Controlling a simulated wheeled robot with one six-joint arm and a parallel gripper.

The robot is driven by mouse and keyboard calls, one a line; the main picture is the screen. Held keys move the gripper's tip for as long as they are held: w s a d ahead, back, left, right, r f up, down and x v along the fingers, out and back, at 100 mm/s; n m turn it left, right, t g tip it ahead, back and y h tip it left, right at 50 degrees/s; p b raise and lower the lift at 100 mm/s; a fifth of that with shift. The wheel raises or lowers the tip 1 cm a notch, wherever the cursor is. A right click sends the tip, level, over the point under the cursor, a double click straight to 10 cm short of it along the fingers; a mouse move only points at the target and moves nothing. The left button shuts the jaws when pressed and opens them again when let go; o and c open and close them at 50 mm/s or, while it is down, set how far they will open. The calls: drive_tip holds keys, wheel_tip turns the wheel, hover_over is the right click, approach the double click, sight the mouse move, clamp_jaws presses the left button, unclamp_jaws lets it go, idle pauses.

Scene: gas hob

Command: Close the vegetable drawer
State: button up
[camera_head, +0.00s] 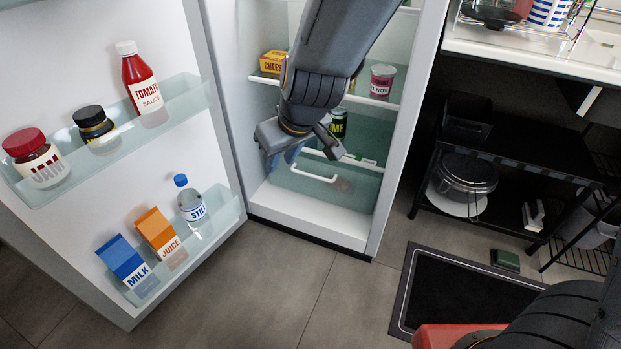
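The vegetable drawer (350,192) is a pale green, see-through bin low in the open fridge, with a white bar handle (314,174) on its front. White fridge floor shows in front of it. How far it is pulled out is hard to tell. My gripper (302,153) hangs inside the fridge opening, just above the handle and toward the drawer's left side. Its fingers look spread apart, with nothing seen held between them. It hides the drawer's upper left part. I cannot tell whether it touches the drawer. A blurred blue shape (292,154) shows behind the fingers.
The fridge door (105,40) stands open at left, its racks holding bottles, jars and cartons. Black shelving is at right; floor is clear before the fridge.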

drive_tip(key=w+a+f+n+t+h+b, duration=0.35)
drive_tip(key=w+f+t+b, duration=0.25)
drive_tip(key=w+f, duration=1)
drive_tip(key=w+d+f+n+t+h+b, duration=0.1)
drive_tip(key=d+f+n+t+h+b, duration=0.35)
drive_tip(key=f, duration=0.85)
drive_tip(key=w+d+f+m+b, duration=0.1)
drive_tip(key=w+d+b, duration=0.2)
drive_tip(key=w, duration=0.4)
drive_tip(key=shift+d+m+h, duration=0.4)
drive_tip(key=shift+d, duration=0.05)
drive_tip(key=shift+w, duration=0.1)
clamp_jaws()
